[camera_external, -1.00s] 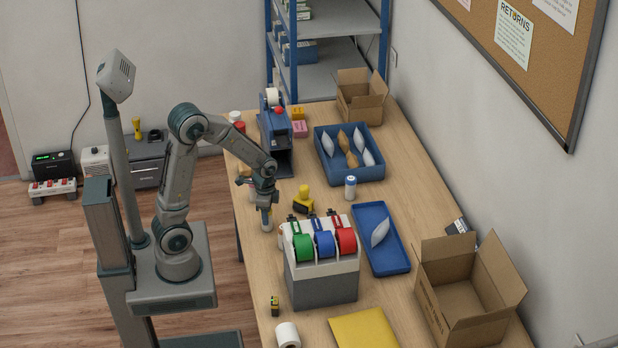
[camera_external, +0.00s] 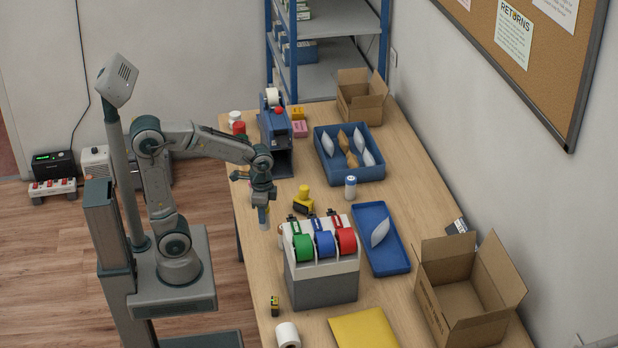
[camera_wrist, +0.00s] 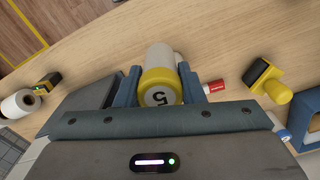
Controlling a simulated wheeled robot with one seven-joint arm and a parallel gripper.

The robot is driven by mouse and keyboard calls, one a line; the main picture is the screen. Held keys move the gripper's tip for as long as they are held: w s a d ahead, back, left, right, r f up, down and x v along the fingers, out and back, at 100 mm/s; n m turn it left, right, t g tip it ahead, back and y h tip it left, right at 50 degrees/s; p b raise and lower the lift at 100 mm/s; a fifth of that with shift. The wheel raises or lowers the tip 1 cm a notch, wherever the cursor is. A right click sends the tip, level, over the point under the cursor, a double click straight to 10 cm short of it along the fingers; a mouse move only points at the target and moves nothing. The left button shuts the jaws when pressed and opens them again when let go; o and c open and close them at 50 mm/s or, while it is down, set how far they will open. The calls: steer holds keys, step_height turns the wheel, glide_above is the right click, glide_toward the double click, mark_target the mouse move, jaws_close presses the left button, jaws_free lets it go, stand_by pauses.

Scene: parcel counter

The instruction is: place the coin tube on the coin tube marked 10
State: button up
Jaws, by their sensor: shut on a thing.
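My gripper (camera_external: 264,208) is shut on a white coin tube (camera_external: 264,219) with a yellow end, upright at the left side of the counter. In the wrist view the tube (camera_wrist: 160,68) sits between the two fingers (camera_wrist: 158,85), and its yellow cap shows a 5. A white tube with a blue top (camera_external: 350,187) stands to the right, beyond the yellow stamp; its blue top shows partly in the wrist view (camera_wrist: 284,136). No mark 10 is legible, so I cannot tell which tube bears it.
A tape dispenser (camera_external: 322,283) with green, blue and red rolls stands close in front. The yellow stamp (camera_external: 303,202) is right of my gripper. A blue tray (camera_external: 391,259), blue bin (camera_external: 360,174) and open boxes (camera_external: 463,317) fill the right side. A red-capped jar (camera_external: 239,128) stands behind.

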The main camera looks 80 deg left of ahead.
steer(key=shift+s+d+r, duration=0.1)
steer(key=shift+d+r, duration=0.15)
steer(key=shift+d, duration=0.1)
steer(key=w+a+r+n+b, duration=0.1)
steer(key=a+r, duration=0.4)
steer(key=a, duration=0.3)
steer(key=w+a+r+b, duration=0.1)
steer(key=a+r, duration=0.3)
steer(key=a, duration=0.4)
steer(key=shift+s+a+f+p, duration=0.25)
steer(key=shift+a+f+p, duration=0.05)
steer(key=shift+a+f, duration=1.55)
steer(key=shift+s+a+f+p, duration=0.25)
steer(key=shift+s+a+f, duration=0.05)
steer(key=shift+a+f, duration=1.55)
steer(key=shift+s+a+f+p, duration=0.25)
steer(key=shift+a+f+p, duration=0.05)
steer(key=shift+a+f, duration=1.55)
steer(key=shift+a+r, duration=0.1)
steer(key=shift+a, duration=0.05)
steer(key=o, duration=1.1)
